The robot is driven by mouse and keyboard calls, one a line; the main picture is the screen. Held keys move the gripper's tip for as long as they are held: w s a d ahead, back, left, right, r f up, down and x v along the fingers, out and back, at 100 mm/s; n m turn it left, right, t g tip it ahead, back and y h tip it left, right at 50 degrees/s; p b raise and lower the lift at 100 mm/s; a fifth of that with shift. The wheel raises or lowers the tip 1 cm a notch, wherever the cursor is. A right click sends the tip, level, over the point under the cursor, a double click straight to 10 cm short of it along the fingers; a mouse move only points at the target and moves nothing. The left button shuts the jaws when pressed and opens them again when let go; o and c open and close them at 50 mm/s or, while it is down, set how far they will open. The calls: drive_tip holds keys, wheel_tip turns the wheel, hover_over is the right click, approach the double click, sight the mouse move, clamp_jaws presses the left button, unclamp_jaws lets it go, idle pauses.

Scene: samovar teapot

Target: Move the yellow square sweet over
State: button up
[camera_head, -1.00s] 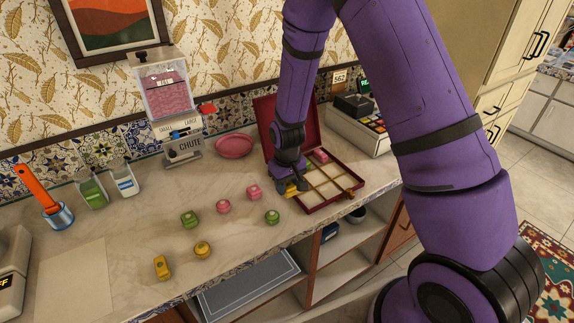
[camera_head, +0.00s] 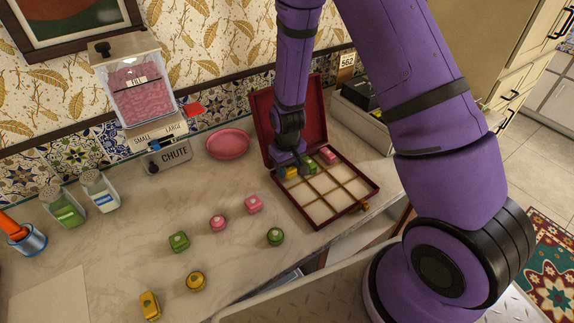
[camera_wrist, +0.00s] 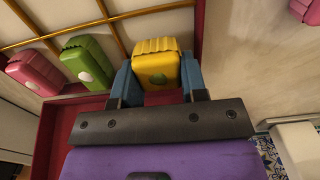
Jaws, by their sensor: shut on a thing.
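My gripper (camera_head: 290,168) is shut on a yellow square sweet (camera_head: 291,173) at the back left corner of the red, divided box (camera_head: 372,190). In the wrist view, the blue fingers (camera_wrist: 157,80) stand on both sides of the yellow sweet (camera_wrist: 157,65). It is at the corner compartment, inside the red side wall; whether it touches the floor I cannot tell. A green sweet (camera_head: 309,166) and a pink sweet (camera_head: 328,156) sit beside it along the back row. Another yellow block-shaped sweet (camera_head: 149,305) lies on the counter at the front left.
The box lid (camera_head: 259,112) stands open behind my gripper. Loose on the counter are a yellow round sweet (camera_head: 195,282), two green sweets (camera_head: 178,240) and two pink ones (camera_head: 217,223). A pink plate (camera_head: 228,144) and a dispenser (camera_head: 140,90) stand behind. The box's front compartments are empty.

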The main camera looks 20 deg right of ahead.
drive_tip(key=shift+f, duration=0.65)
drive_tip(key=o, duration=0.6)
drive_tip(key=shift+f, duration=0.15)
drive_tip(key=s+d+r+m+t, duration=0.1)
drive_tip(key=s+d+r, duration=0.15)
drive_tip(key=r, duration=1.35)
drive_tip(key=s+d+r+t, duration=0.1)
drive_tip(key=s+r, duration=0.3)
drive_tip(key=r, duration=1.2)
drive_tip(key=s+d+r+t, duration=0.1)
drive_tip(key=s+r, duration=0.2)
drive_tip(key=s, duration=0.2)
drive_tip(key=s+d+r+t, duration=0.1)
drive_tip(key=s+r, duration=0.3)
drive_tip(key=s, duration=0.2)
drive_tip(key=s+d+r+m+t, duration=0.1)
drive_tip(key=s+r, duration=0.3)
drive_tip(key=s, duration=0.2)
drive_tip(key=shift+s+d+r, duration=0.2)
drive_tip(key=shift+s+r, duration=0.05)
